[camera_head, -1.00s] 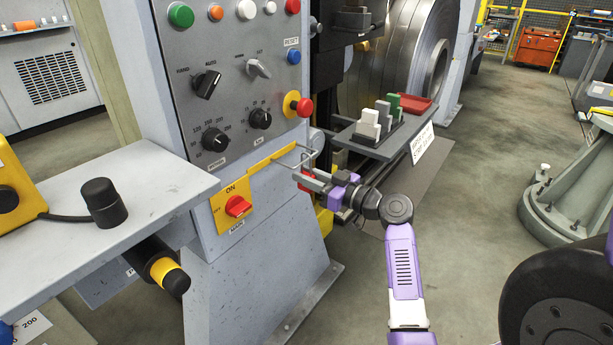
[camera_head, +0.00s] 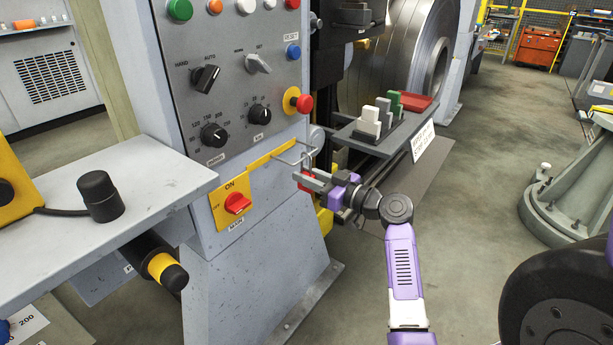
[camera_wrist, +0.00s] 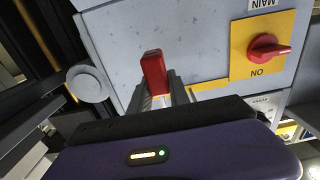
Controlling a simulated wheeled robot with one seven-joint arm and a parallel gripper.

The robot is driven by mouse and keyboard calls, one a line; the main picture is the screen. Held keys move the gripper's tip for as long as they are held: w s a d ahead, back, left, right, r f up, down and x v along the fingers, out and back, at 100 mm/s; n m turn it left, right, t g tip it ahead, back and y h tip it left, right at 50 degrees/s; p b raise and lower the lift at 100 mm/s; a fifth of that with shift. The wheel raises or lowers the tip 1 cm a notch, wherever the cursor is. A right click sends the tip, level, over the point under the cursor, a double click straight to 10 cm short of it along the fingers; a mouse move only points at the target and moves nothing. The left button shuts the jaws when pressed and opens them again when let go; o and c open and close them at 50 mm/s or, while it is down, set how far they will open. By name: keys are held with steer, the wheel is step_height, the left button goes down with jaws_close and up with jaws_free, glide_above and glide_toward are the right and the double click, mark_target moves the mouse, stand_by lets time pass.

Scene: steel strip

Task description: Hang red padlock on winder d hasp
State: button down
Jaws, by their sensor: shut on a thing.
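My gripper (camera_head: 311,181) is shut on the red padlock (camera_head: 304,184), at the right edge of the grey control cabinet. In the wrist view the red padlock body (camera_wrist: 154,72) sticks out between the two grey fingers of my gripper (camera_wrist: 160,98). A yellow hasp bar (camera_head: 271,155) runs right from the yellow switch plate (camera_head: 227,212) and ends near a thin metal loop just above the padlock. The head view is too small to tell whether the padlock's shackle passes through the hasp or only lies beside it. The shackle is hidden in the wrist view.
The red main switch (camera_head: 238,204) sits on the yellow plate, left of the gripper. A grey shelf (camera_head: 385,143) with small blocks and a red tray (camera_head: 417,102) stands behind the gripper. A grey table (camera_head: 150,185) is at left.

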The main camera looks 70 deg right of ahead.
steer(key=shift+f, duration=0.1)
steer(key=c, duration=1.1)
jaws_free()
steer(key=shift+c, duration=0.2)
steer(key=v, duration=0.7)
steer(key=shift+s, duration=0.4)
